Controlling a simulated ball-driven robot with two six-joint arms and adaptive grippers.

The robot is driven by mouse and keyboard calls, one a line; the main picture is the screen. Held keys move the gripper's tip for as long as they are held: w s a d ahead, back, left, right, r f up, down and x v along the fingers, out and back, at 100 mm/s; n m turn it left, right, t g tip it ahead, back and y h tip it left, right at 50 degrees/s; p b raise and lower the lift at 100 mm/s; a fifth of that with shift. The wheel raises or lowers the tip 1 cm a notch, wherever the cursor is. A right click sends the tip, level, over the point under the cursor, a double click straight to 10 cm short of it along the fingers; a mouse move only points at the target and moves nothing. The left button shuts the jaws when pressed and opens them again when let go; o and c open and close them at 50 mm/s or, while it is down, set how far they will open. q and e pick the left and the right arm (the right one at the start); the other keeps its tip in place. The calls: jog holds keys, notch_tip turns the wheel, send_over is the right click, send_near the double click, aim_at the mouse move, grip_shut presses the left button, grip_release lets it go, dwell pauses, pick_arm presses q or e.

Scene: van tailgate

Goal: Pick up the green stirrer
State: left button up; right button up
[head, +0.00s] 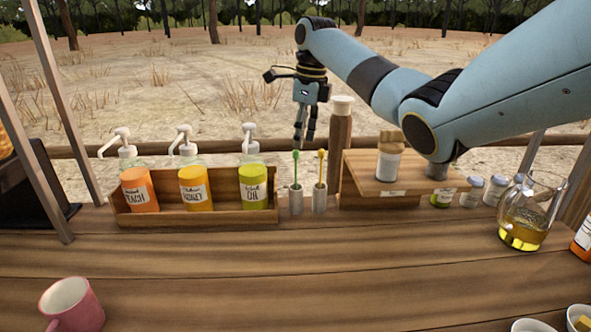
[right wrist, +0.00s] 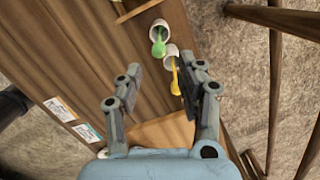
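The green stirrer (head: 295,168) stands upright in a small pale cup (head: 296,201) on the counter, just right of the bottle rack. It also shows in the right wrist view (right wrist: 158,46), beyond the fingertips. My right gripper (head: 305,139) points down above the green stirrer in the head view. In the right wrist view the gripper (right wrist: 163,78) is open, with nothing held between its fingers. My left gripper is not in view.
A yellow stirrer (head: 321,168) stands in a second cup (head: 319,202) close to the right. The wooden rack (head: 200,214) with pump bottles is on the left. The front middle counter is clear.

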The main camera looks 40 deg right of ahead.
aim_at(296, 166)
jog(key=f, duration=0.3)
jog(key=w+f, duration=0.1)
jog(key=f, duration=0.4)
jog(key=shift+w+a+f, duration=0.2)
jog(key=shift+a+f, duration=0.15)
jog(key=shift+a, duration=0.05)
grip_shut()
